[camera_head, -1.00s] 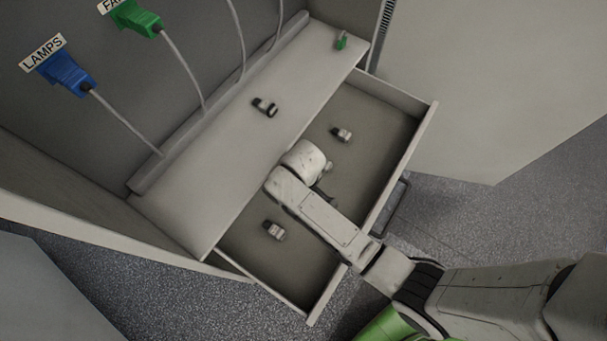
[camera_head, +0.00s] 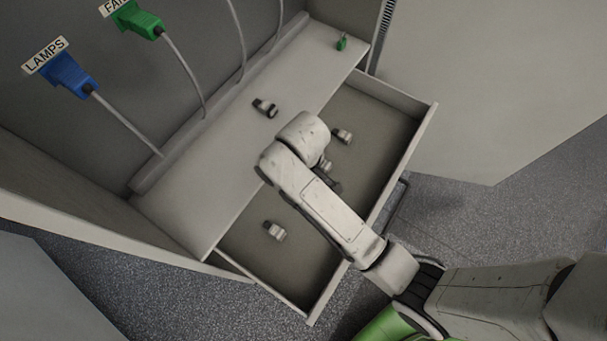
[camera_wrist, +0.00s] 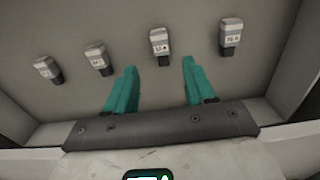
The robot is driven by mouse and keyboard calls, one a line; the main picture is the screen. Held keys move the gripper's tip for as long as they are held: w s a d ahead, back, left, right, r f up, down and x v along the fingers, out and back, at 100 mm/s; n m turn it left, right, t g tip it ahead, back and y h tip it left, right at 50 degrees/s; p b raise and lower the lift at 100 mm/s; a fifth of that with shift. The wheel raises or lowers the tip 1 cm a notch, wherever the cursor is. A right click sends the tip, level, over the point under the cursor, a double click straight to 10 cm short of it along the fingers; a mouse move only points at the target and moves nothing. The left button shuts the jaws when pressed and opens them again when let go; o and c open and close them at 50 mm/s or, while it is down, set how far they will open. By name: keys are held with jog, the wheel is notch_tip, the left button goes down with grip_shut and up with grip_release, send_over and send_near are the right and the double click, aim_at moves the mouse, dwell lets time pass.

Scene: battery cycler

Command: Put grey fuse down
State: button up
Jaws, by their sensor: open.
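Several light grey fuses with dark ends lie in the open drawer. In the wrist view, one fuse (camera_wrist: 160,42) lies just ahead of the gap between my fingertips. Others in that view are a fuse on the right (camera_wrist: 230,35), one on the left (camera_wrist: 96,58) and one at the far left (camera_wrist: 43,68). My gripper (camera_wrist: 159,65) has its teal fingers spread, with nothing held between them. In the head view, my arm hides most of the gripper and part of the drawer; a fuse at the drawer's far end (camera_head: 342,135) and one at the near end (camera_head: 275,231) show.
The drawer (camera_head: 419,139) has raised walls around my gripper. A pale shelf (camera_head: 185,205) above it bears a dark-and-light fuse (camera_head: 265,108) and a small green piece (camera_head: 341,43). Blue (camera_head: 67,75) and green (camera_head: 137,20) plugs with cables are on the cabinet's back.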

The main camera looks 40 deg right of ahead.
jog(key=s+d+r+m, duration=0.1)
jog(key=s+d, duration=0.1)
jog(key=s, duration=0.3)
jog(key=s+d+r+m, duration=0.1)
jog(key=s+d+m, duration=0.1)
jog(key=s, duration=0.3)
jog(key=s+d+r+m+t, duration=0.1)
jog(key=s+d+r, duration=0.1)
jog(key=s, duration=0.4)
jog(key=shift+d, duration=0.9)
jog(key=shift+o, duration=0.3)
jog(key=shift+f+b, duration=0.6)
jog(key=shift+f, duration=0.05)
jog(key=shift+o, duration=0.2)
jog(key=shift+r, duration=0.1)
jog(key=shift+w, duration=0.15)
